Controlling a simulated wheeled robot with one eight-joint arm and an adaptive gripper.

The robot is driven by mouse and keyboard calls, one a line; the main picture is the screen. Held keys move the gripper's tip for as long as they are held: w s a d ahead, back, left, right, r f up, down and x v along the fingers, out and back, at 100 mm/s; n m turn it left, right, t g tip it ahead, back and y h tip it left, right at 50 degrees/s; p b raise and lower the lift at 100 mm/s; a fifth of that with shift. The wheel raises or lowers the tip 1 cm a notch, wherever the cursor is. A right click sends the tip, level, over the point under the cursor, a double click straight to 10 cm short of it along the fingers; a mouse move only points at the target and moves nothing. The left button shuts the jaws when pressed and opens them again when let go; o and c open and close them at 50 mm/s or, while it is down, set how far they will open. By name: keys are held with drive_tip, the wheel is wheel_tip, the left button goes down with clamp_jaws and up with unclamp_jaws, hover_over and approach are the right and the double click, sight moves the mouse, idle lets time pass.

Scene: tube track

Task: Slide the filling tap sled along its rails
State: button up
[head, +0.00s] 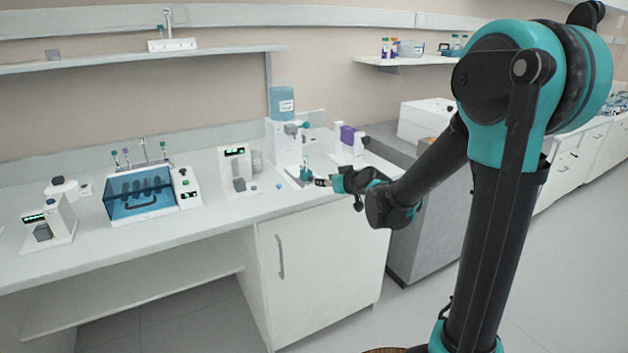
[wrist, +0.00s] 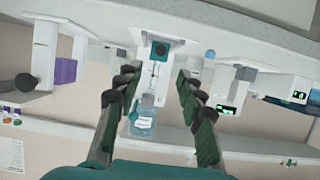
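The filling station (head: 283,150) is a white stand on the counter, with a blue bottle (head: 282,103) on top. A teal block at its foot (head: 305,172) looks like the sled. In the wrist view, which is upside down, the teal block (wrist: 160,48) has a dark round top and thin rails beside it. The bottle (wrist: 143,118) appears below it. My gripper (head: 320,182) is beside the station's front right. In the wrist view my gripper (wrist: 158,76) has its fingers wide apart with nothing between them. The teal block is ahead, just beyond the fingertips; exact contact cannot be told.
A white device with a green display (head: 238,170) stands left of the station. A device with a purple block (head: 348,136) stands to its right. A blue-windowed box (head: 138,195) is farther left. The counter's front edge (head: 250,222) runs below.

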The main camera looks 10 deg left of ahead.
sight(311, 178)
drive_tip(key=x, duration=0.9)
drive_tip(key=shift+w+a+f, duration=0.15)
drive_tip(key=shift+w+f, duration=0.05)
drive_tip(key=shift+w, duration=0.05)
drive_tip(key=shift+c, duration=0.3)
clamp_jaws()
